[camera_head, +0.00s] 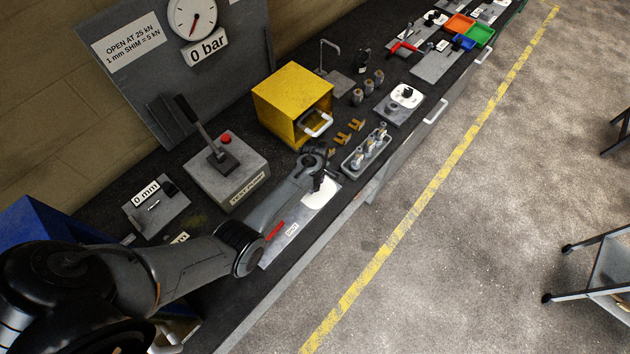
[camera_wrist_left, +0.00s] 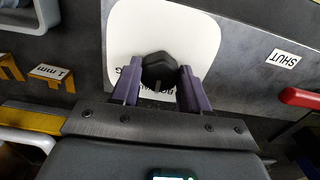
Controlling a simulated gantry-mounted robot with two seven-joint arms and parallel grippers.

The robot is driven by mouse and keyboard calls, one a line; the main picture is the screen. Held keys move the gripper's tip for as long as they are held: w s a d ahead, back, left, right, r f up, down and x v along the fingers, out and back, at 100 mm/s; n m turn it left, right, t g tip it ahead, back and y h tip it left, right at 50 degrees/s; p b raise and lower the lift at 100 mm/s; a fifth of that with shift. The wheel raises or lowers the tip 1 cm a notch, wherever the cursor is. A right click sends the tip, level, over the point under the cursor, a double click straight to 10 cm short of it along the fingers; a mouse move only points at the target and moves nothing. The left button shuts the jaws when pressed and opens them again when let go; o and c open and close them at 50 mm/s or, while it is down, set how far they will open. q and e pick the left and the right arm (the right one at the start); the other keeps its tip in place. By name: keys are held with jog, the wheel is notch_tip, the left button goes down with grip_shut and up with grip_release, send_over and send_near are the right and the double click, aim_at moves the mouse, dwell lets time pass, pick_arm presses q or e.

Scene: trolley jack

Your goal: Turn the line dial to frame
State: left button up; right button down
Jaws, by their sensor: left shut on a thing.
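The dial is a black knob (camera_wrist_left: 158,70) on a white plate (camera_wrist_left: 190,30), set on a grey panel (camera_wrist_left: 240,60). My left gripper (camera_wrist_left: 160,88) is shut on the knob, with one purple finger on each side. Lettering on the white plate is mostly hidden by the knob and fingers, so I cannot read the setting. In the head view the white plate (camera_head: 320,193) shows beneath my left gripper (camera_head: 318,182), at the bench's front edge. My right gripper is in neither view.
A red lever (camera_head: 275,231) and a SHUT label (camera_head: 292,229) share the panel. A tray of fittings (camera_head: 366,150) and a yellow open box (camera_head: 292,103) stand close by. A test pump (camera_head: 229,168) is behind my arm. Another white dial (camera_head: 407,95) sits farther along the bench.

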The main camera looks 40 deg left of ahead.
pick_arm(q)
jog(key=n, duration=0.3)
jog(key=shift+r, duration=0.1)
jog(key=n, duration=0.2)
jog(key=shift+w+n, duration=0.15)
jog(key=shift+n, duration=0.15)
jog(key=n+b, duration=0.1)
jog(key=n, duration=0.4)
jog(key=shift+n, duration=0.4)
jog(key=shift+a, duration=0.1)
jog(key=o, duration=1.1)
jog(key=shift+c, duration=0.2)
